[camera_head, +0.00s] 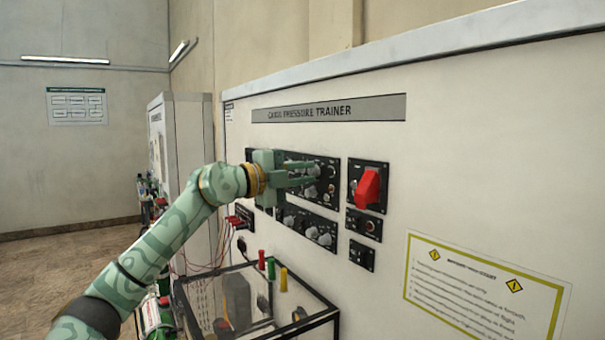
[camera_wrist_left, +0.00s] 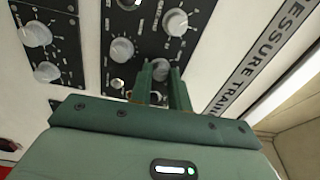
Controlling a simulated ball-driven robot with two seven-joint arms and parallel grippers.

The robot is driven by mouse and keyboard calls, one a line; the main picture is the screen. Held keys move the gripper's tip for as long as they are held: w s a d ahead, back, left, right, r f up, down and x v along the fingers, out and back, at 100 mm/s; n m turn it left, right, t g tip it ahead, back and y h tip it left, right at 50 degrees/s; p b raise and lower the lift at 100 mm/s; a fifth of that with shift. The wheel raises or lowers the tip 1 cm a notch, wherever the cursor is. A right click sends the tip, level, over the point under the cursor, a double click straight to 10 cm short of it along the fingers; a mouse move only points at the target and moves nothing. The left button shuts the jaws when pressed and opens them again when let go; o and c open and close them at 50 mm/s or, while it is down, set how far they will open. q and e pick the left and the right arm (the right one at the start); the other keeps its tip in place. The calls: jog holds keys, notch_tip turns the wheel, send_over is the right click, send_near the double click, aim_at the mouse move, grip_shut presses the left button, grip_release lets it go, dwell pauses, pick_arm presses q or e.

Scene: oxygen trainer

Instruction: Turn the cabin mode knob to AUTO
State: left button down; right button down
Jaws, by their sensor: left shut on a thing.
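My left gripper (camera_head: 312,174) reaches the upper black control panel (camera_head: 296,158) on the white trainer wall. In the left wrist view its two green fingers (camera_wrist_left: 160,80) are shut on a grey round knob (camera_wrist_left: 160,67), one finger on each side. The fingers hide part of this knob and its markings. I cannot read its label or tell which setting it points to. Other pale round knobs sit nearby on the same panel, one (camera_wrist_left: 175,22) beyond the fingertips and one (camera_wrist_left: 121,50) to the left. My right gripper is not in view.
A large red handle (camera_head: 368,188) juts out right of the panel. A lower panel (camera_head: 308,226) with several knobs is below. A clear case with a dark frame (camera_head: 262,325) stands under the arm, near red, green and yellow cylinders (camera_head: 272,270).

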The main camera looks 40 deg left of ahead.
pick_arm(q)
jog(key=shift+n, duration=1.2)
jog(key=c, duration=1.3)
grip_release()
jog(key=shift+a, duration=0.1)
jog(key=b+v, duration=1.3)
jog(key=v, duration=0.3)
jog(key=shift+s+f, duration=0.1)
jog(key=shift+s, duration=0.1)
